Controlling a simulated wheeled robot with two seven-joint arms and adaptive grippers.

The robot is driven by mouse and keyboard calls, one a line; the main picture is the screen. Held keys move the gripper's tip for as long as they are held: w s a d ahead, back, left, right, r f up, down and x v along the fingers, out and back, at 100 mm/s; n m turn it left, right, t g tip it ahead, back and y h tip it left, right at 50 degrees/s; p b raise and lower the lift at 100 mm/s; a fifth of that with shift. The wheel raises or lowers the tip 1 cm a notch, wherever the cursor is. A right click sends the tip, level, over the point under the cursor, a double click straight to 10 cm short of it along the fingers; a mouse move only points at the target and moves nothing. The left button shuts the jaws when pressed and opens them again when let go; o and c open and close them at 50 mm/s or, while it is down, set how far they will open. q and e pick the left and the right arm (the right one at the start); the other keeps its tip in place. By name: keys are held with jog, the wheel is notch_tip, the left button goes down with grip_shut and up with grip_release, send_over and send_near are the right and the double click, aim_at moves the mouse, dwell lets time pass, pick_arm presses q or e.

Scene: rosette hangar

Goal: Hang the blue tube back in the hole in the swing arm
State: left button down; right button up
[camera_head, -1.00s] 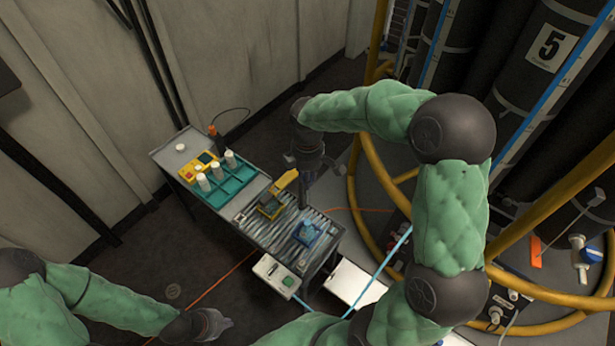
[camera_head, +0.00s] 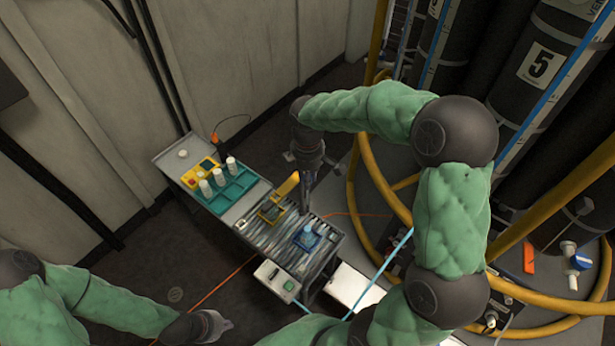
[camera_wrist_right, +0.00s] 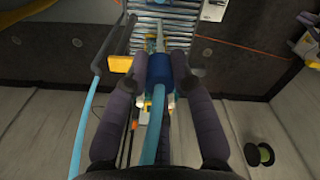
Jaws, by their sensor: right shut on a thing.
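My right gripper (camera_wrist_right: 160,95) is shut on the blue tube. In the right wrist view its dark blue collar (camera_wrist_right: 160,70) sits between the fingers, and a light blue length (camera_wrist_right: 155,130) runs back toward the wrist. In the head view the right gripper (camera_head: 304,205) hangs over the roller-topped bench, and the held part is too small to make out. A dark bar (camera_wrist_right: 112,45) with a light blue hose stands left of the fingers; I cannot tell if it is the swing arm. No hole shows clearly. My left gripper (camera_head: 217,322) is low at the left, away from the bench; its jaws are unclear.
The bench (camera_head: 325,225) carries a teal tray (camera_head: 230,193) with white bottles, a yellow-framed item (camera_head: 270,212) and a small blue item (camera_head: 306,238). A grey control box (camera_head: 277,280) is at its front. Yellow rails (camera_head: 362,215) and black cylinders stand at the right.

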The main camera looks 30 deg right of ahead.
jog(key=shift+r+p, duration=1.65)
jog(key=shift+r, duration=0.55)
jog(key=shift+w+a+r+p, duration=0.15)
jog(key=shift+w+a+p, duration=0.1)
jog(key=shift+p, duration=0.1)
jog(key=w+a+f+p, duration=0.2)
jog(key=w+a+p, duration=0.2)
jog(key=w+a, duration=0.2)
jog(key=shift+w+a+f+p, duration=0.3)
jog(key=shift+a+f+p, duration=0.05)
jog(key=shift+a, duration=0.1)
